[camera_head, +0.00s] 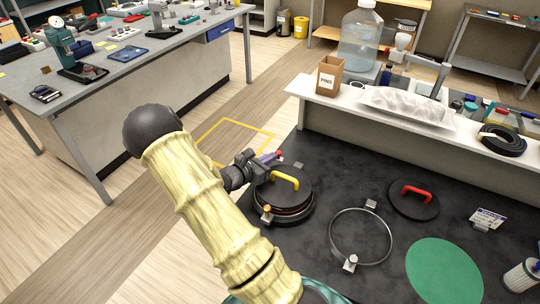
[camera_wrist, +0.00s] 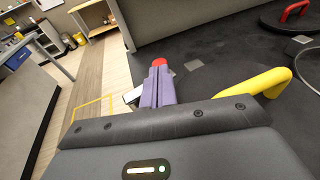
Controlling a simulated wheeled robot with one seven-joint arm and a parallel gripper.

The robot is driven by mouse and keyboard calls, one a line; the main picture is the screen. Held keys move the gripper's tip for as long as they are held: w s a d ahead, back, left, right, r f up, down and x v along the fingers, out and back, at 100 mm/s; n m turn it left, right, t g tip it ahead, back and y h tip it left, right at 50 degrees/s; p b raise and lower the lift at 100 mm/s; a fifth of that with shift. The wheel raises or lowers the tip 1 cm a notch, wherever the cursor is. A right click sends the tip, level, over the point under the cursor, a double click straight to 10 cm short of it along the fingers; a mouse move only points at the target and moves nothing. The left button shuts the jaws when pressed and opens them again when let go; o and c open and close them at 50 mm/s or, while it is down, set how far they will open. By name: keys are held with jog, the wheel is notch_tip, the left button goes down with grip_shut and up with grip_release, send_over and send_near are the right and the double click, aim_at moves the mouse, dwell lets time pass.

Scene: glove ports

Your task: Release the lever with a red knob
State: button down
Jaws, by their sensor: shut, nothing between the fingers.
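The red knob (camera_head: 280,153) of a lever shows at the far side of the black round port lid with a yellow handle (camera_head: 286,179). In the wrist view the red knob (camera_wrist: 159,62) is just beyond my fingertips; contact cannot be told. The rest of its lever is hidden behind my fingers, and a pale metal piece (camera_wrist: 132,95) shows beside them. My gripper (camera_head: 268,157) is shut and empty, its purple fingers (camera_wrist: 158,84) side by side. The yellow handle (camera_wrist: 265,82) is at right in the wrist view.
A metal latch with an orange knob (camera_head: 267,210) is on the lid's near side. An open metal ring (camera_head: 333,254), a black lid with a red handle (camera_head: 414,204) and a green disc (camera_head: 444,271) lie to the right. A white ledge (camera_head: 400,119) runs behind the dark surface.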

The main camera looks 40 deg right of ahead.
jog(key=shift+d, duration=0.2)
jog(key=shift+d+b, duration=0.3)
jog(key=shift+b, duration=0.15)
jog(key=shift+s+a+r+p, duration=0.15)
jog(key=shift+a+p, duration=0.15)
jog(key=shift+a, duration=0.25)
jog(key=s+b+v, duration=0.1)
jog(key=v, duration=1.1)
jog(key=shift+s+a+b, duration=0.15)
jog(key=shift+a+b, duration=0.15)
jog(key=shift+s, duration=0.15)
